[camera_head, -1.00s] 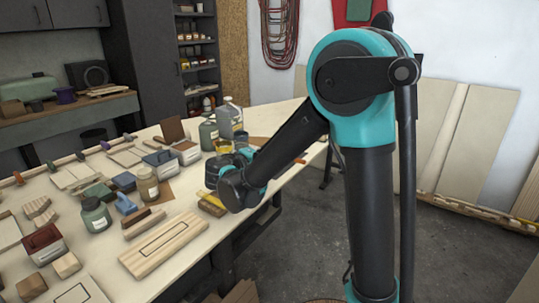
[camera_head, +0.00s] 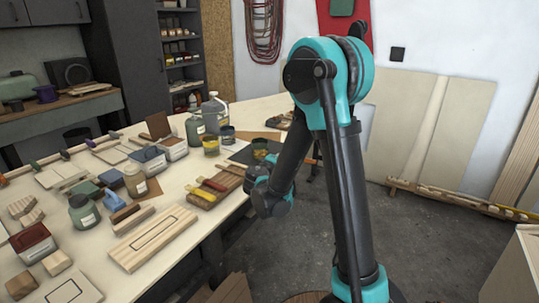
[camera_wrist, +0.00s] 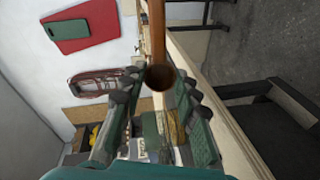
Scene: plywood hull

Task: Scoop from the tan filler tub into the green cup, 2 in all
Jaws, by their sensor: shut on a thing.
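My gripper (camera_wrist: 158,95) is shut on a brown round handle (camera_wrist: 158,35), likely the scoop's, which runs up between its fingers in the wrist view; its far end is out of that view. In the head view my gripper (camera_head: 258,160) is beyond the table's right edge or just over it, partly hidden by my arm. A dark green, yellowish shape (camera_head: 261,146) by it may be the green cup or my fingers; I cannot tell. I cannot pick out the tan filler tub for certain.
A yellow tub (camera_head: 211,146) and a blue tub (camera_head: 227,135) stand near a grey jug (camera_head: 214,112). A wooden board (camera_head: 152,238) lies in front; the back right tabletop is mostly clear.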

